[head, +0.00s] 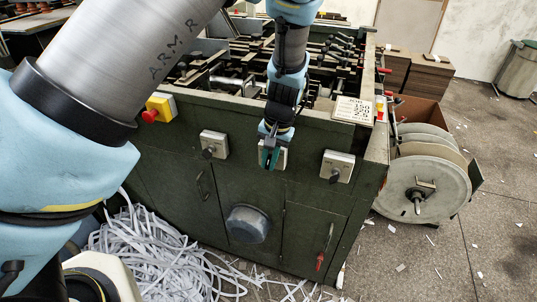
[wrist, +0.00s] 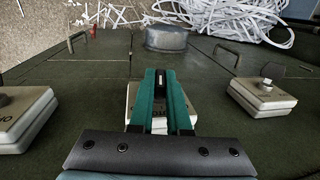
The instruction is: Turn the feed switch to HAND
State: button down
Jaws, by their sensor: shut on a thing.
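Three pale switch plates with dark knobs are on the front of the green machine: a left one (head: 213,145), a middle one (head: 281,158) and a right one (head: 337,167). My gripper (head: 270,163) is at the middle plate, its green fingers shut on that switch's knob. In the wrist view my gripper (wrist: 160,76) covers most of the middle plate (wrist: 133,101). The knob is mostly hidden between the fingers, so its angle cannot be told. The lettering is too small or covered to show which plate is the feed switch or where HAND is.
A red button on a yellow box (head: 161,106) is left of the switches. A job card (head: 353,110) lies on the machine's top edge. Below are a round grey cover (head: 247,224), door handles and shredded paper (head: 150,255). A large reel (head: 428,190) stands at right.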

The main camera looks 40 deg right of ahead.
jog(key=t+y, duration=0.1)
jog(key=t+p, duration=0.1)
jog(key=t, duration=0.1)
jog(key=shift+s+d+y, duration=0.15)
jog(key=shift+s+y, duration=0.05)
jog(key=shift+y, duration=0.2)
jog(key=shift+f+t+y, duration=0.2)
jog(key=shift+t+y, duration=0.4)
jog(key=shift+t, duration=0.2)
jog(key=shift+t+y+b, duration=0.4)
jog(key=shift+t, duration=0.3)
jog(key=shift+r, duration=0.1)
jog(key=c, duration=0.9)
grip_release()
jog(key=shift+s, duration=0.1)
jog(key=shift+b+v, duration=1.75)
jog(key=shift+v, duration=3.6)
